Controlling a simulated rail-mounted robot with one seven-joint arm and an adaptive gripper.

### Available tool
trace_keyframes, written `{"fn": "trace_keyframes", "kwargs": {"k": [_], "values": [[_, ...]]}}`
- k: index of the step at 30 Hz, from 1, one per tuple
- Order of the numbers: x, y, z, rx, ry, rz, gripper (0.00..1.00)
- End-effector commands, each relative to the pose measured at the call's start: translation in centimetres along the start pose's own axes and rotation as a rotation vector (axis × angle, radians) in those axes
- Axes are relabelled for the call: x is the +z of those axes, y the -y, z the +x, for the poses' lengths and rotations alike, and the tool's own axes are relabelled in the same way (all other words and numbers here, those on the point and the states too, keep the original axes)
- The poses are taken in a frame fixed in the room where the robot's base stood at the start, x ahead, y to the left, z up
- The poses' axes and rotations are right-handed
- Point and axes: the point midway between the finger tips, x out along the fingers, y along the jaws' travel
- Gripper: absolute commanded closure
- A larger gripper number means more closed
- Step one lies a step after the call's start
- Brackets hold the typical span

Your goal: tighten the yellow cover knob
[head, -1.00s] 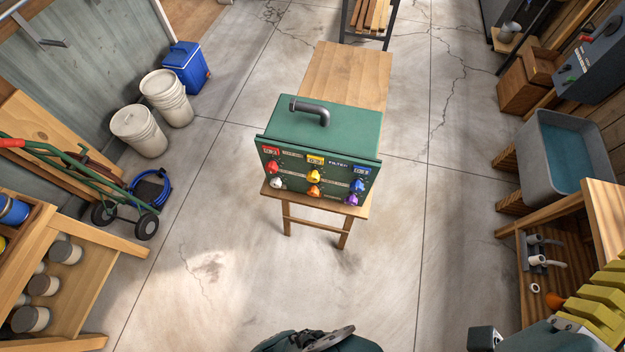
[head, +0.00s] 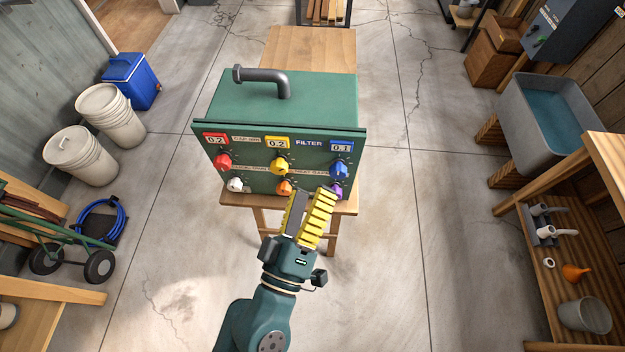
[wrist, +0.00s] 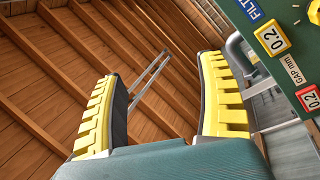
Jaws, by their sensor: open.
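The yellow cover knob (head: 279,167) sits in the upper middle of the green panel's front in the head view, under a yellow-framed 0.2 display (head: 277,143). My gripper (head: 314,190) has ribbed yellow fingers and is open and empty. In the head view its fingertips overlap the lower right of the panel, beside the orange knob (head: 285,187) and the purple knob. I cannot tell if they touch it. In the wrist view the fingers (wrist: 158,95) are wide apart with nothing between them.
A red knob (head: 222,161), a blue knob (head: 340,172) and a white knob (head: 235,184) crowd the panel. A grey pipe (head: 262,77) rises from the box top. The box stands on a wooden table (head: 310,50). The floor around it is clear.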

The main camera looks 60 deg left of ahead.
Motion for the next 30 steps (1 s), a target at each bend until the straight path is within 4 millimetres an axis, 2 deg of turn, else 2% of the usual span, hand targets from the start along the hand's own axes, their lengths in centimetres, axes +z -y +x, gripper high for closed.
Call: {"fn": "trace_keyframes", "kwargs": {"k": [1,3,6,9,14,30], "values": [[1.8,7.3,-2.5,-0.102,-0.014,-0.002,0.27],[2.2,12.7,-4.9,-0.207,-0.035,0.002,0.27],[2.0,16.9,-7.3,-0.297,-0.069,0.007,0.27],[1.5,18.2,-7.8,-0.326,-0.093,0.01,0.27],[0.7,18.1,-6.3,-0.326,-0.099,0.014,0.27],[-0.3,22.1,5.4,-0.324,-0.096,0.014,0.27]]}}
